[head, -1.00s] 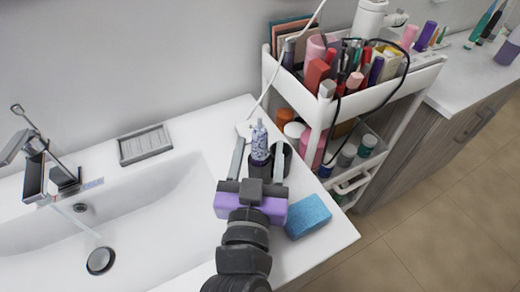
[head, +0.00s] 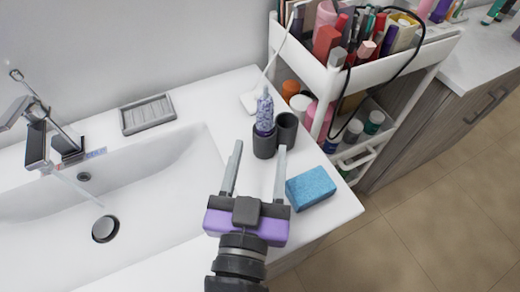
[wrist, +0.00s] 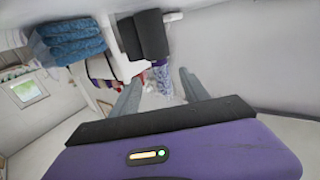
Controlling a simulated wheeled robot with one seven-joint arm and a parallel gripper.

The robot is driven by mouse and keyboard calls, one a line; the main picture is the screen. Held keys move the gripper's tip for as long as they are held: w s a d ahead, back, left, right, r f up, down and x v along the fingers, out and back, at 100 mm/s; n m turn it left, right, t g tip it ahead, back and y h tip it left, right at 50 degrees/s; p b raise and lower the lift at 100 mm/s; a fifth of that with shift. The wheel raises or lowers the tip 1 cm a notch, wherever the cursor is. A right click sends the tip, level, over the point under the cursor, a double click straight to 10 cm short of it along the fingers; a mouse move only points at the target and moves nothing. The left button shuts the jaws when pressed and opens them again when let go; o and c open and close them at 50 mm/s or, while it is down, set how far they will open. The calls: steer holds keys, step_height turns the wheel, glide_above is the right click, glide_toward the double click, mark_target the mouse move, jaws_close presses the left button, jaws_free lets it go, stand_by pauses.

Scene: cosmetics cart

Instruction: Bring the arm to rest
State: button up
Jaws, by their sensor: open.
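My gripper (head: 256,170) is open and empty over the right part of the white sink counter. Its two grey fingers point toward a dark cup (head: 264,145) that holds a purple patterned item (head: 265,110), and there is a gap between them and the cup. In the wrist view my gripper (wrist: 158,82) shows its spread fingers with the purple patterned item (wrist: 161,76) visible between them.
A second dark cup (head: 287,128) stands beside the first. A blue sponge (head: 310,187) lies right of my gripper. A soap dish (head: 147,114), basin (head: 150,180) and faucet (head: 38,140) are left. A loaded white cart (head: 400,65) stands behind right.

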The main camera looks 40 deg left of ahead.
steer(key=shift+f, duration=0.2)
stand_by(0.5)
steer(key=shift+s+a+r+n, duration=0.1)
steer(key=shift+r+n, duration=0.1)
steer(key=shift+n, duration=0.1)
steer(key=s+d+f, duration=0.1)
steer(key=d, duration=0.2)
steer(key=s+d+f+n+y, duration=0.1)
steer(key=d, duration=0.3)
steer(key=s+d+y+p, duration=0.1)
steer(key=d, duration=0.3)
steer(key=shift+d+f+n, duration=0.2)
steer(key=shift+f+n, duration=0.1)
steer(key=shift+f, duration=0.1)
steer(key=s+d+f+m+h, duration=0.2)
steer(key=s+d+m+h, duration=0.1)
steer(key=d, duration=0.6)
steer(key=s+d+f+m+h+p, duration=0.1)
steer(key=s+d+f+m+h, duration=0.1)
steer(key=s+d+h, duration=0.3)
steer(key=s+d+f+m+h+p, duration=0.1)
steer(key=s+d, duration=0.4)
steer(key=d, duration=0.8)
steer(key=f+m+h, duration=0.1)
steer(key=m+h, duration=0.1)
steer(key=shift+f+m+h, duration=0.4)
